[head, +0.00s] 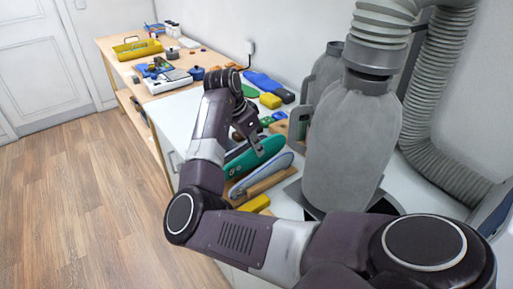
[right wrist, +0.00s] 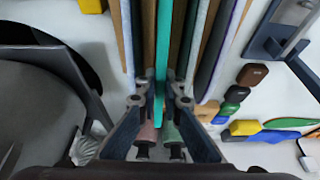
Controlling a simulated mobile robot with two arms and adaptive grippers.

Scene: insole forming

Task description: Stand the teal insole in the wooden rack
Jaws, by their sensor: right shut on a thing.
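The teal insole (head: 254,158) is on edge, upright, gripped by my right gripper (head: 251,142). In the right wrist view the teal insole (right wrist: 160,45) is a thin strip between the two fingertips of the right gripper (right wrist: 160,100). The wooden rack (head: 264,185) is below and around it; its slats (right wrist: 177,40) run parallel to the teal strip. Other insoles, one grey-blue (head: 262,176), stand in the rack on either side. Whether the teal insole's lower edge rests in a slot is hidden. My left gripper is out of view.
A large grey canister (head: 350,145) with a ribbed hose (head: 440,145) stands close on the right. A yellow block (head: 254,204) lies in front of the rack. Colored blocks (right wrist: 243,127) and a blue tool (head: 265,83) lie on the white bench behind.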

